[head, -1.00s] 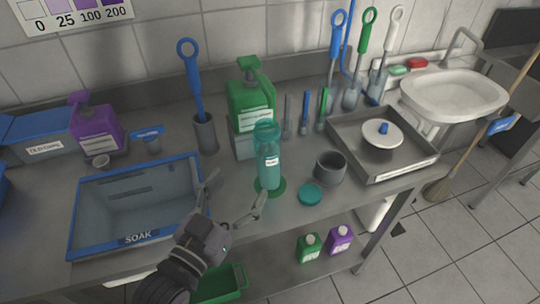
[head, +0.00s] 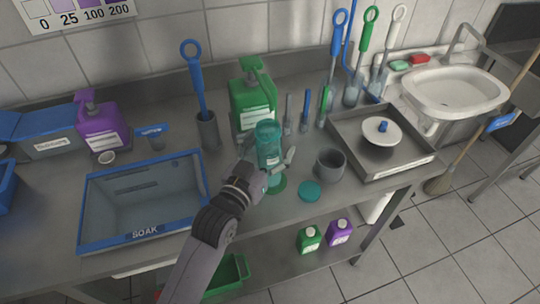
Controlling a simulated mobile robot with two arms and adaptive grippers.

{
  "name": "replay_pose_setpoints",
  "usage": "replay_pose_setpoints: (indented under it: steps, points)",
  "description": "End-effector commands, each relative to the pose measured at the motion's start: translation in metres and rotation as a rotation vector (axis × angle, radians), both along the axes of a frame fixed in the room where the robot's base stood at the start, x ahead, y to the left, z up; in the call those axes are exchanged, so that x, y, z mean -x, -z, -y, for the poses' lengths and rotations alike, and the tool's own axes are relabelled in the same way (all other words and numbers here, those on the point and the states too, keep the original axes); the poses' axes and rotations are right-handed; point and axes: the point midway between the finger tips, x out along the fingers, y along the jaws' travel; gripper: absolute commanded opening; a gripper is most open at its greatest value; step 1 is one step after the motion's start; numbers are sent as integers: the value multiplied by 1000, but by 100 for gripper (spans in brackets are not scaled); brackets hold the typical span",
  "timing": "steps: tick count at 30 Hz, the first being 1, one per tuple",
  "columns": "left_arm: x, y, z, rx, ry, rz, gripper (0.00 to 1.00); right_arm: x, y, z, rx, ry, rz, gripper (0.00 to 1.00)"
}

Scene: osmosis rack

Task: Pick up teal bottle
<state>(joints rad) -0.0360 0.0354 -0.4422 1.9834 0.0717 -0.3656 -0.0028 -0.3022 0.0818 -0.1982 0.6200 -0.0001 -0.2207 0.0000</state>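The teal bottle (head: 268,140) stands upright on a round green mat (head: 279,187) on the steel counter, with a white label on its side. My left gripper (head: 267,151) is at the bottle, with one finger on its left and the other on its right. The fingers are spread, and the right one looks slightly apart from the bottle. The gripper's body hides part of the bottle's lower left side. My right gripper is out of view.
A green pump bottle (head: 250,105) stands close behind the teal bottle. A grey cup (head: 330,164) and a teal lid (head: 309,191) are to its right. The blue-rimmed SOAK basin (head: 140,239) is at left, and a steel tray (head: 352,147) is farther right.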

Motion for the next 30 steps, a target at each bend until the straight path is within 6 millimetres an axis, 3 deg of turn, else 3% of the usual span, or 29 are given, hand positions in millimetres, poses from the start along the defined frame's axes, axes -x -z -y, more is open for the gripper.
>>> replay_pose_setpoints:
  steps: [5,27,30]
  points:
    - [0,0,0,0,0,0,72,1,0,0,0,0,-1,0]
    - [0,0,0,0,0,0,23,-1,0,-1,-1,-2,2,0]
    - [0,0,0,0,0,1,21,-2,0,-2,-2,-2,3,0]
